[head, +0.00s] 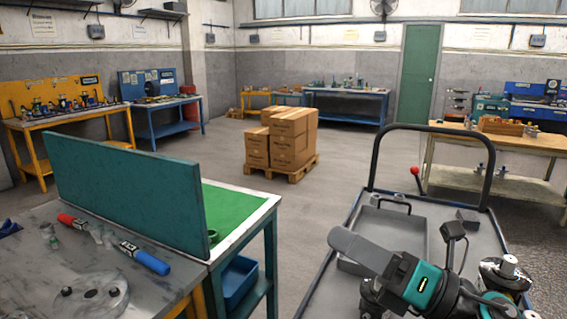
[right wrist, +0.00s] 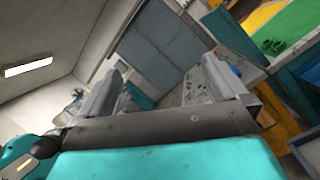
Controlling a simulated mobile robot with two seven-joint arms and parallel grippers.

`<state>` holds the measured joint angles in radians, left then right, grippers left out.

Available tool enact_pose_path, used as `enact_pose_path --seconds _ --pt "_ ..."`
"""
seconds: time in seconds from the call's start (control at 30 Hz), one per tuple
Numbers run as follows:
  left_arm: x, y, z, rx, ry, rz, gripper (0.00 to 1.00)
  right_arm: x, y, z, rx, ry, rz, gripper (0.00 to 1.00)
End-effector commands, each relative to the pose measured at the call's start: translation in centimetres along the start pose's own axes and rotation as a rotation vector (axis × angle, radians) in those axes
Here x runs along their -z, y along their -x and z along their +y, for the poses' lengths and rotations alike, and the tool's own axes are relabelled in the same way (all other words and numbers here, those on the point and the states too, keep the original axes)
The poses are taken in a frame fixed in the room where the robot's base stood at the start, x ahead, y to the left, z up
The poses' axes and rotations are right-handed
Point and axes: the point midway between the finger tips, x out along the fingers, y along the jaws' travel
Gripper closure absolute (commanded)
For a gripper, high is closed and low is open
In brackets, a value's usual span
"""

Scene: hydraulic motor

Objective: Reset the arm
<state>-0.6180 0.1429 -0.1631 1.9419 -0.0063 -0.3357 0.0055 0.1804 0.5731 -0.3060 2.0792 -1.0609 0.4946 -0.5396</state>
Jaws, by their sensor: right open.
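My right arm, teal and dark grey, is raised over the grey trolley (head: 332,282) at the lower right of the head view. Its gripper (head: 360,252) points to the left there and touches nothing that I can see. In the right wrist view my right gripper (right wrist: 158,85) has its two grey fingers wide apart, with nothing between them. That view is strongly tilted. My left arm and gripper are not in view.
A metal workbench (head: 190,268) with a teal upright panel (head: 140,192) holds a red marker-like item (head: 72,221) and a blue one (head: 152,262). The trolley has a tall dark handle (head: 431,128). Boxes (head: 291,140) stand on a pallet; the floor around them is clear.

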Motion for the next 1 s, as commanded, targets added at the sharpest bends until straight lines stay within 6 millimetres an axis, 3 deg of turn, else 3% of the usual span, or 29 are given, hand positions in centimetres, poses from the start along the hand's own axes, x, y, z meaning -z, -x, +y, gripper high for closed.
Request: enact_pose_path --seconds 0.2,0.37,0.47,0.63,0.8,1.0 --pt "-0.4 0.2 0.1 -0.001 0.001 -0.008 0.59 -3.5 3.5 -2.9 0.147 -0.505 -0.506 0.00" --pt "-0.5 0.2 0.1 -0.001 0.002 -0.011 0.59 -2.5 8.7 -7.0 0.312 -0.883 -0.845 0.00" --pt "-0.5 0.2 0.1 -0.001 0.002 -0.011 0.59 0.0 12.4 -9.3 0.441 -1.117 -1.046 0.00" --pt "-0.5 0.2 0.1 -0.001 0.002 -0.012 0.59 7.2 18.6 -11.2 0.708 -1.486 -1.355 0.00" --pt "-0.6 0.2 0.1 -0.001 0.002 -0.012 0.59 13.9 22.7 -10.2 0.954 -1.729 -1.559 0.00" --pt "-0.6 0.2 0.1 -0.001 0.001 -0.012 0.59 19.4 25.3 -7.7 1.186 -1.902 -1.700 0.00"
